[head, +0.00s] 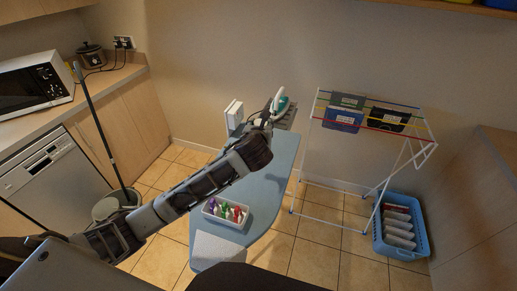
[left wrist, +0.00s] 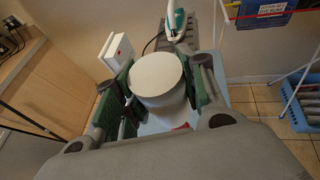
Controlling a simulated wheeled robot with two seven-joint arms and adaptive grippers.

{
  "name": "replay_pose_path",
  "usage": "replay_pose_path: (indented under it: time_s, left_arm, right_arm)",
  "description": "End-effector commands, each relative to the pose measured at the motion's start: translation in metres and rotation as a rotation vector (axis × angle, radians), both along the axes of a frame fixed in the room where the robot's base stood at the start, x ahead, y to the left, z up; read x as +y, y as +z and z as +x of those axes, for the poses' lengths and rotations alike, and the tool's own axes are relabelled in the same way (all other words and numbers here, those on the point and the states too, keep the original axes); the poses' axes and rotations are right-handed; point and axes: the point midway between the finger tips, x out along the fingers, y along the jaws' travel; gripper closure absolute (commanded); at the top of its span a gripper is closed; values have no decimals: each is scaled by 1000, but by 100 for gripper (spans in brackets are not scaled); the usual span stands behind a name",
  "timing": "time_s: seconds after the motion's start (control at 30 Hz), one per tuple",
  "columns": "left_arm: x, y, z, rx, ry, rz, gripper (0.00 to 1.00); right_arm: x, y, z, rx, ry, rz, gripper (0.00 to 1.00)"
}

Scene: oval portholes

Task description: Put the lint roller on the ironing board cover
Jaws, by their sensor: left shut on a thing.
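The ironing board cover (head: 265,185) is light blue and stretches through the middle of the head view. It also shows in the left wrist view (left wrist: 209,119). My left gripper (left wrist: 158,92) is shut on a white cylinder with a round flat end, which I take to be the lint roller (left wrist: 157,74). The green finger pads press on its two sides. In the head view my left gripper (head: 262,122) is over the far part of the board, and the roller is mostly hidden. I cannot tell whether the roller touches the cover. My right gripper is not in view.
A white and teal iron (head: 281,104) stands at the board's far end, beside a white box-like object (head: 233,114). A white tray (head: 228,213) of coloured items sits on the near part. A drying rack (head: 375,112) and blue basket (head: 402,228) stand right.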

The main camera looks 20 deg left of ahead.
Motion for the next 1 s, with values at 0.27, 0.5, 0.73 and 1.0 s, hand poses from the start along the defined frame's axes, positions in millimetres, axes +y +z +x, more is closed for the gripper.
replay_pose_path:
  time_s: [0.27,0.5,0.73,1.0]
  left_arm:
    - [0,-36,0,1,0,0,88]
    - [0,-40,0,-1,0,-1,88]
    - [0,-42,0,0,0,-1,88]
    - [0,-68,0,2,0,0,89]
  right_arm:
    - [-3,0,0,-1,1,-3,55]
    - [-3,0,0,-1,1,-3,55]
    - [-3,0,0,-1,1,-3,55]
    - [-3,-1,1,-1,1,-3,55]
